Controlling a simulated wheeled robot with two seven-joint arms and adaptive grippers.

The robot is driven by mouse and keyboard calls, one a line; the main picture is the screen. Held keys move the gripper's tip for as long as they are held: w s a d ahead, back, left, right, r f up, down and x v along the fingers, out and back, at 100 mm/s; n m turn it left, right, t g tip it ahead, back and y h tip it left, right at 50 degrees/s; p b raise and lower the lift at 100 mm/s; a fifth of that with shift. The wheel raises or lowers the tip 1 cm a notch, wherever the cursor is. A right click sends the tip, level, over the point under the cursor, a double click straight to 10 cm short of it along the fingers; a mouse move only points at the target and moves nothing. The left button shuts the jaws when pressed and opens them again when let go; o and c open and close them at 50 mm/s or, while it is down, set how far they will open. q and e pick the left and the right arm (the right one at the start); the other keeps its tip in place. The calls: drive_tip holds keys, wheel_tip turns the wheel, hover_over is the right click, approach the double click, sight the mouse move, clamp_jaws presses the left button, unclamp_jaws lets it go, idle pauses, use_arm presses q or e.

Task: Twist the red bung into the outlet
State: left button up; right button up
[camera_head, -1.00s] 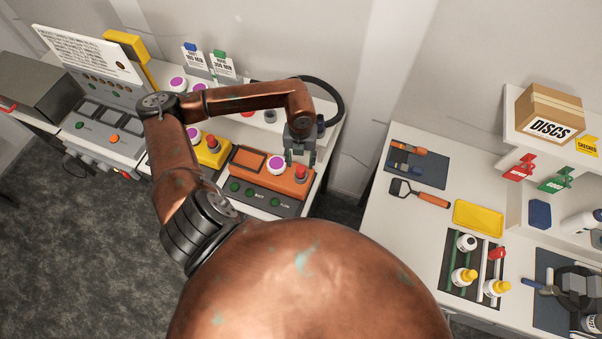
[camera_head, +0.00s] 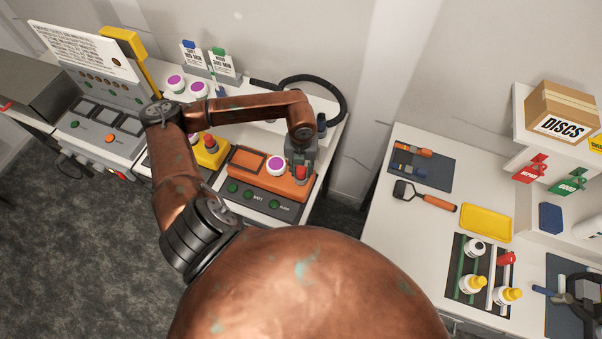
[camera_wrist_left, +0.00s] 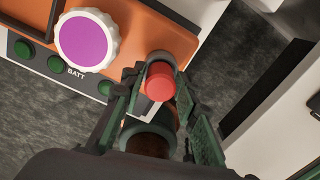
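The red bung (camera_head: 302,172) stands at the right end of the orange unit (camera_head: 262,183), on a grey collar. In the left wrist view the red bung (camera_wrist_left: 160,82) shows end-on between the fingertips. My left gripper (camera_head: 302,168) has come down over it with one finger on each side. In the left wrist view the gripper (camera_wrist_left: 158,88) looks open, with its fingers spread around the bung; whether they touch it is hard to tell. The outlet under the bung is hidden. My right gripper is not in view.
A white knob with a purple top (camera_head: 276,165) sits close to the left of the bung. A yellow unit (camera_head: 211,152) with another red top stands further left. A black hose (camera_head: 322,82) curves behind. A gap of floor separates the right table (camera_head: 375,235).

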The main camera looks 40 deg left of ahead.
sight(301, 169)
use_arm(q)
clamp_jaws()
drive_tip(key=shift+r+p, duration=0.85)
drive_tip(key=shift+r, duration=0.65)
drive_tip(key=shift+r+p, duration=0.4)
drive_tip(key=shift+r, duration=0.6)
